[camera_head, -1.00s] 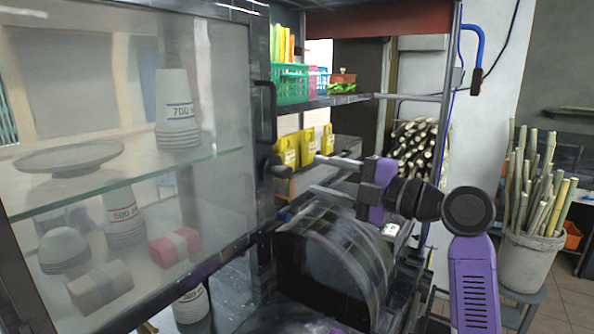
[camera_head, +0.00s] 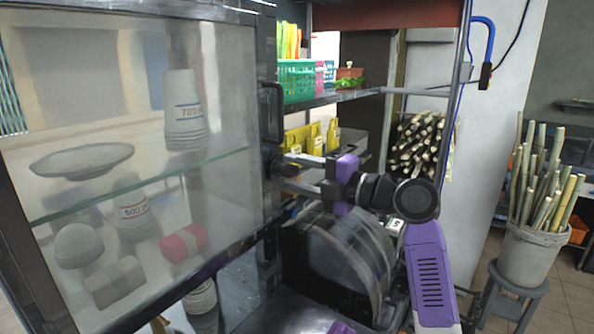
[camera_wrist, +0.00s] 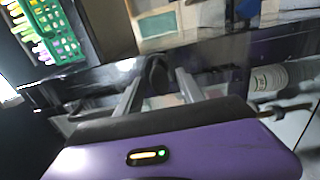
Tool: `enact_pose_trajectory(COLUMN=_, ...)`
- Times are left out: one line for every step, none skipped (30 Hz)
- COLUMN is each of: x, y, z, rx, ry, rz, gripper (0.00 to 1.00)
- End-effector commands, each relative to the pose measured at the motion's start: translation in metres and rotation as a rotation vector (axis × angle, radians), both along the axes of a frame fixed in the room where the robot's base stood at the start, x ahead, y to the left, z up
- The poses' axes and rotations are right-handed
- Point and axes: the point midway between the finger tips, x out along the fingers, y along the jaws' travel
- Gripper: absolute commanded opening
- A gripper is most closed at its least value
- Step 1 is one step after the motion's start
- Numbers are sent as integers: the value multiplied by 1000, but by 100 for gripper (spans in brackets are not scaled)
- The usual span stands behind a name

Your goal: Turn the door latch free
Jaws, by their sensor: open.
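The cabinet door (camera_head: 262,200) is a dark-framed glass panel, standing shut as far as I see. The door latch (camera_head: 275,166) is a small dark knob on the right edge of its frame, below a black bar handle (camera_head: 271,112). My gripper (camera_head: 291,172) is open, its two grey fingers pointing left at the latch, with the tips right beside it. In the wrist view the open fingers (camera_wrist: 158,78) lie either side of a dark upright piece that looks like the latch (camera_wrist: 155,68). I cannot tell whether they touch it.
Behind the glass are stacked cups (camera_head: 183,105), a plate (camera_head: 82,160) and a pink roll (camera_head: 184,242). A round dark press drum (camera_head: 340,255) lies below. A cane bucket (camera_head: 527,258) is at right.

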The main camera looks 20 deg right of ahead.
Motion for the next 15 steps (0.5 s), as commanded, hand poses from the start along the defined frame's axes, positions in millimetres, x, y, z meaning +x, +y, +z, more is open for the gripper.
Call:
enact_pose_trajectory(x=0, y=0, z=0, rx=0, ry=0, rz=0, gripper=45)
enact_pose_trajectory(x=0, y=0, z=0, rx=0, ry=0, rz=0, gripper=45)
enact_pose_trajectory(x=0, y=0, z=0, rx=0, ry=0, rz=0, gripper=45)
enact_pose_trajectory(x=0, y=0, z=0, rx=0, ry=0, rz=0, gripper=45)
enact_pose_trajectory(x=0, y=0, z=0, rx=0, ry=0, rz=0, gripper=41)
enact_pose_trajectory(x=0, y=0, z=0, rx=0, ry=0, rz=0, gripper=33)
enact_pose_trajectory(x=0, y=0, z=0, rx=0, ry=0, rz=0, gripper=27)
enact_pose_trajectory(x=0, y=0, z=0, rx=0, ry=0, rz=0, gripper=21)
enact_pose_trajectory(x=0, y=0, z=0, rx=0, ry=0, rz=0, gripper=14)
enact_pose_trajectory(x=0, y=0, z=0, rx=0, ry=0, rz=0, gripper=8)
enact_pose_trajectory(x=0, y=0, z=0, rx=0, ry=0, rz=0, gripper=2)
enact_pose_trajectory(x=0, y=0, z=0, rx=0, ry=0, rz=0, gripper=0)
enact_pose_trajectory(x=0, y=0, z=0, rx=0, ry=0, rz=0, gripper=0)
enact_pose_trajectory(x=0, y=0, z=0, rx=0, ry=0, rz=0, gripper=0)
enact_pose_trajectory(x=0, y=-1, z=0, rx=0, ry=0, rz=0, gripper=0)
